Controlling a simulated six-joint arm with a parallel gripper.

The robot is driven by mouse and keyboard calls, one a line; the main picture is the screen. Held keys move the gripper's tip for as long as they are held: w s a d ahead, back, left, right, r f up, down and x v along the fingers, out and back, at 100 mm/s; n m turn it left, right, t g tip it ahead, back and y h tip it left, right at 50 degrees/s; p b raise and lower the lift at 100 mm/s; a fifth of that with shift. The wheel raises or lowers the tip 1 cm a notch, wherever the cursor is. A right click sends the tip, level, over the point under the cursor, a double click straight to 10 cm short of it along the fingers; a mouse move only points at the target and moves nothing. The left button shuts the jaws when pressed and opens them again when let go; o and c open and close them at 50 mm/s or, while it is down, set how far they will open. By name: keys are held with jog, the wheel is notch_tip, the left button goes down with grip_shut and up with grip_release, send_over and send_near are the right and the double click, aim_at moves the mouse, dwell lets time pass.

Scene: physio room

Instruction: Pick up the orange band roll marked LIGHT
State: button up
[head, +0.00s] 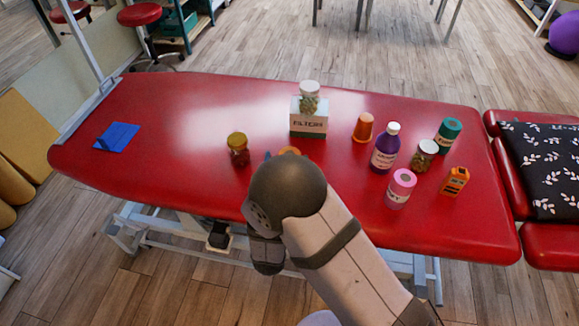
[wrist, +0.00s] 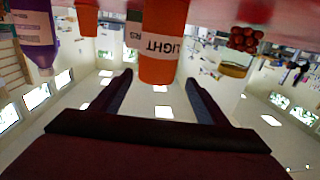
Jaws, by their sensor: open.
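The orange band roll (wrist: 165,25) with a white LIGHT label stands ahead of my gripper (wrist: 160,77) in the wrist view, which is upside down. It lines up with the gap between the two fingers. The fingers are apart, with nothing clearly held; I cannot tell whether the roll's near side is between the tips. In the head view only the top of the orange roll (head: 290,150) shows on the red treatment table (head: 190,100); my wrist hides the rest of it and most of the gripper.
A jar of red balls (head: 238,150) stands left of the roll. Behind is a FILTERS box (head: 308,122) with a jar (head: 309,97) on top. To the right are an orange cup (head: 363,128), a purple bottle (head: 385,148) and a pink roll (head: 400,188). A blue cloth (head: 117,136) lies far left.

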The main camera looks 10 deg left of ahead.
jog(key=w+p, duration=0.1)
jog(key=w, duration=0.6)
jog(key=shift+w+p, duration=0.2)
jog(key=shift+p, duration=0.2)
grip_shut()
dwell(0.3)
jog(key=shift+r, duration=0.2)
notch_tip(320, 180, up, 10)
dwell(0.6)
